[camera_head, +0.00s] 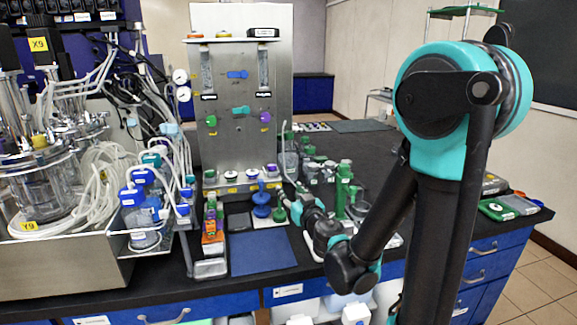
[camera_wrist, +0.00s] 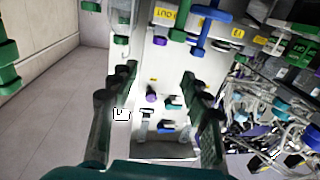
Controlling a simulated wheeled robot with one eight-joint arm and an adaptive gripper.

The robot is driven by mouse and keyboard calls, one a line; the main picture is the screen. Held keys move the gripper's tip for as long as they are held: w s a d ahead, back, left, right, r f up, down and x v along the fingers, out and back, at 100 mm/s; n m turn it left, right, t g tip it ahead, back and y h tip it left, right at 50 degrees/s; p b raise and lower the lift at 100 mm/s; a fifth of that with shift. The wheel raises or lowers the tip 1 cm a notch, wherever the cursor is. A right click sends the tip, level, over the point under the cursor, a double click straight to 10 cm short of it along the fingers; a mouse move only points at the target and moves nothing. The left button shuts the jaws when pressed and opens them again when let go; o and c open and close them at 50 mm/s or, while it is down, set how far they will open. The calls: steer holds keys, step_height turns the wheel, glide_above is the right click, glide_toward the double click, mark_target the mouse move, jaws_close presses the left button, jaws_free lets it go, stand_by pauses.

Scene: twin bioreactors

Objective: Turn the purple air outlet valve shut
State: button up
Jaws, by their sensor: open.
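A steel valve panel (camera_head: 272,60) stands at the back of the bench. A purple valve (camera_head: 265,117) is on its right face, and a second purple piece (camera_head: 271,170) is on the ledge below. In the wrist view, which is upside down, a purple valve (camera_wrist: 151,97) shows between the fingers, and another purple piece (camera_wrist: 178,35) is near a yellow OUT label. I cannot tell which is the air outlet valve. My gripper (camera_wrist: 158,80) is open and empty between its fingers, facing the panel. In the head view the gripper is small, near the ledge front.
A blue-capped stand (camera_head: 262,205) and green-capped bottles (camera_head: 343,190) stand close to the arm. Bioreactor vessels (camera_head: 45,185) with loose tubing are at left. A blue mat (camera_head: 262,252) lies bare in front.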

mark_target(272, 168)
steer(key=x, duration=1.7)
steer(key=shift+w+a, duration=0.1)
jaws_close()
steer(key=shift+a+m+t+h, duration=0.3)
steer(key=shift+m+h, duration=0.3)
steer(key=shift+h, duration=0.3)
steer(key=shift+m+t+h, duration=0.3)
steer(key=shift+m+h, duration=0.5)
steer(key=shift+h, duration=0.4)
jaws_free()
